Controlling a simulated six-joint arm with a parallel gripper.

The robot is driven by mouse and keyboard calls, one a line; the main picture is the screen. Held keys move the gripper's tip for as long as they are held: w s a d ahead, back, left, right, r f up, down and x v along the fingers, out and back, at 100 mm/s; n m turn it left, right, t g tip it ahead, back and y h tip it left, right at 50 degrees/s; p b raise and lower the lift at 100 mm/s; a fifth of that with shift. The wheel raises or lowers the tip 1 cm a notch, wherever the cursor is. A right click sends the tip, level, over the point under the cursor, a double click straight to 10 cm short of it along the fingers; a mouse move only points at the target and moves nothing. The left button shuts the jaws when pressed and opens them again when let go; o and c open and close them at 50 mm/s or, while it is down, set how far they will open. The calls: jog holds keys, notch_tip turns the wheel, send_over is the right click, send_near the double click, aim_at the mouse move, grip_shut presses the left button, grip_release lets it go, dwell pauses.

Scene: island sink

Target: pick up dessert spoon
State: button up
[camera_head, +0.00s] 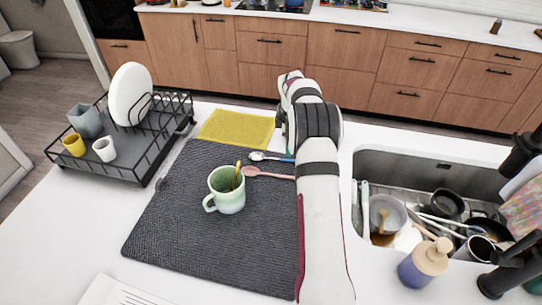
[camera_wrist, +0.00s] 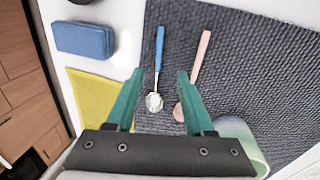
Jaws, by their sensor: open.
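Two spoons lie side by side on the dark mat (camera_head: 185,235); I cannot tell which is the dessert spoon. One has a blue handle and silver bowl (camera_wrist: 154,102), and its bowl also shows in the head view (camera_head: 258,156). The other is pink (camera_wrist: 201,48), and its bowl end shows in the head view (camera_head: 252,172). In the wrist view my gripper (camera_wrist: 160,74) is open and empty, with the blue-handled spoon in line between its fingers. The right finger partly covers the pink bowl. In the head view my arm hides the gripper and the handle ends.
A pale green mug (camera_head: 228,190) with something yellowish inside stands near the spoons. A yellow cloth (camera_head: 236,128) and a blue sponge (camera_wrist: 84,40) lie nearby. A dish rack (camera_head: 120,165) is on the left. The sink (camera_head: 375,165) on the right holds dishes, with a soap bottle (camera_head: 424,262) before it.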

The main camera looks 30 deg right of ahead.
aim_at(276, 159)
jog(key=f, duration=0.2)
jog(key=w+f, duration=0.1)
jog(key=f, duration=0.2)
jog(key=d+f, duration=0.1)
jog(key=f, duration=0.2)
jog(key=shift+w, duration=0.2)
grip_shut()
jog(key=shift+r, duration=0.1)
